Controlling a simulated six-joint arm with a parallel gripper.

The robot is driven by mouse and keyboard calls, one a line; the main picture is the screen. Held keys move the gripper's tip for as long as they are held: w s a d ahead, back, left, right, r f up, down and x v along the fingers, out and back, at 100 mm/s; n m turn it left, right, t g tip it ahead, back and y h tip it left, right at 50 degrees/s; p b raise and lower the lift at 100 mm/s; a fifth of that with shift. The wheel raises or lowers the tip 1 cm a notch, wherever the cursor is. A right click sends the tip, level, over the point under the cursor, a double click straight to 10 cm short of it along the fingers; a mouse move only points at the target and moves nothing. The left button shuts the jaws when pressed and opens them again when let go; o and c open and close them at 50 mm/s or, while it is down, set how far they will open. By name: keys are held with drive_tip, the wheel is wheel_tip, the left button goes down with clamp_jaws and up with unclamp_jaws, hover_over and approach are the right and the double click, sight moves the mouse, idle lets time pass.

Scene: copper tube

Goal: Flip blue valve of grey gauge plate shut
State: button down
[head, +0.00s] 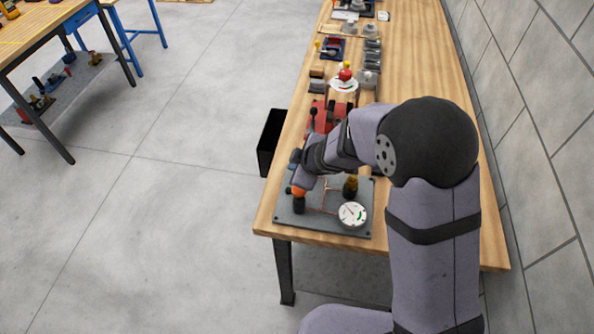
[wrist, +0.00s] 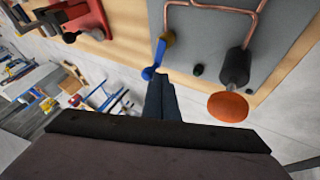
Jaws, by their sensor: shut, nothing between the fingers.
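The grey gauge plate (head: 328,227) lies near the table's front end and carries a white dial gauge (head: 352,214), copper tubing and an orange knob (head: 298,190). In the wrist view the grey plate (wrist: 198,55) fills the upper middle, with copper tube (wrist: 205,8) and the orange knob (wrist: 228,107). The blue valve (wrist: 157,55) is at the plate's edge, its lever slanting down to the left. My gripper (wrist: 160,82) is shut and empty, its tips close beside the lever's lower end. I cannot tell whether they touch.
A red fixture (head: 325,112) stands on the table beyond the plate. Farther along are a white dial (head: 344,86) and more small fixtures. A black bin (head: 270,142) is beside the table's left edge. A wall (head: 540,140) runs along the right.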

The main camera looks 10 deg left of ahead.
drive_tip(key=m+h+b, duration=0.1)
drive_tip(key=b, duration=0.2)
drive_tip(key=w+a+f+m+t+b, duration=0.1)
drive_tip(key=m+b, duration=0.1)
drive_tip(key=b, duration=0.1)
drive_tip(key=shift+m+h, duration=0.3)
drive_tip(key=shift+h, duration=0.1)
drive_tip(key=m+h+b, duration=0.1)
drive_tip(key=b, duration=0.2)
drive_tip(key=w+m+h+b, duration=0.1)
drive_tip(key=m+b, duration=0.1)
drive_tip(key=b, duration=0.1)
drive_tip(key=shift+a+t, duration=0.1)
drive_tip(key=shift+t, duration=0.2)
drive_tip(key=m+h+b, duration=0.1)
drive_tip(key=w+m+b, duration=0.1)
drive_tip(key=b, duration=0.1)
drive_tip(key=shift+r+m+h, duration=0.25)
drive_tip(key=shift+m+h, duration=0.15)
drive_tip(key=m, duration=0.1)
drive_tip(key=h, duration=0.1)
drive_tip(key=w+m, duration=0.1)
drive_tip(key=shift+d+r+m+h, duration=0.2)
drive_tip(key=shift+r+m+h, duration=0.05)
drive_tip(key=shift+m+h, duration=0.05)
drive_tip(key=shift+s+d, duration=0.15)
drive_tip(key=shift+s+d+b, duration=0.35)
drive_tip(key=shift+d+b, duration=0.2)
drive_tip(key=shift+b, duration=0.2)
